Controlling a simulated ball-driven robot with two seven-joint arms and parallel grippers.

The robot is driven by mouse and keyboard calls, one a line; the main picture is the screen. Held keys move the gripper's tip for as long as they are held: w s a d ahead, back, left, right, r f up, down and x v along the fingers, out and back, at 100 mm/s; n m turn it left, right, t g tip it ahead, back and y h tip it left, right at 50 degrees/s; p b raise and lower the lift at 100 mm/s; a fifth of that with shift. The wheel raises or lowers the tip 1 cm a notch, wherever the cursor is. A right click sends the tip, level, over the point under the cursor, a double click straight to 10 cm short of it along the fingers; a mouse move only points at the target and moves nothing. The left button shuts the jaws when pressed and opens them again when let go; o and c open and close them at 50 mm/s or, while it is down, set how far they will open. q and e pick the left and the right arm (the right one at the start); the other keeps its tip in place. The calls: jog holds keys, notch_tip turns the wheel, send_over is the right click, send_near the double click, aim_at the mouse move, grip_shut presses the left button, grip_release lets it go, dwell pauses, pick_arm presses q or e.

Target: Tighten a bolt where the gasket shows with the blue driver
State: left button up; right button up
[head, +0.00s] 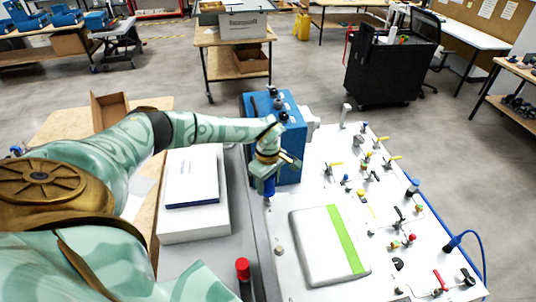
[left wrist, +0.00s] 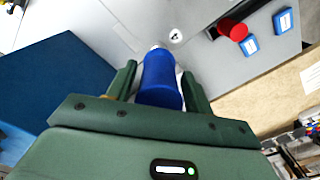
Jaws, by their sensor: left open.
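The blue driver (head: 269,188) stands upright below my left gripper (head: 266,178), at the front of the blue box. In the left wrist view its blue handle (left wrist: 160,80) lies between the two green fingers of my left gripper (left wrist: 159,88). The fingers are open, with the handle between them; a narrow gap shows beside it. A red-topped driver (head: 242,268) stands nearer me; its red handle (left wrist: 232,30) also shows in the left wrist view. I cannot make out which bolt has a gasket showing. My right gripper is not in view.
A blue box (head: 290,140) stands just behind the gripper. A white box (head: 194,215) lies to its left. A small pale piece (head: 279,249) lies between.

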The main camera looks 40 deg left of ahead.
pick_arm(q)
jog(key=n+p, duration=0.2)
jog(key=n, duration=0.5)
jog(key=shift+r, duration=0.15)
jog(key=n, duration=0.3)
jog(key=shift+p, duration=0.3)
jog(key=shift+f+n, duration=0.2)
jog(key=shift+n, duration=0.2)
grip_shut()
jog(key=m, duration=0.6)
jog(key=shift+m+b, duration=0.3)
jog(key=shift+b, duration=0.05)
grip_release()
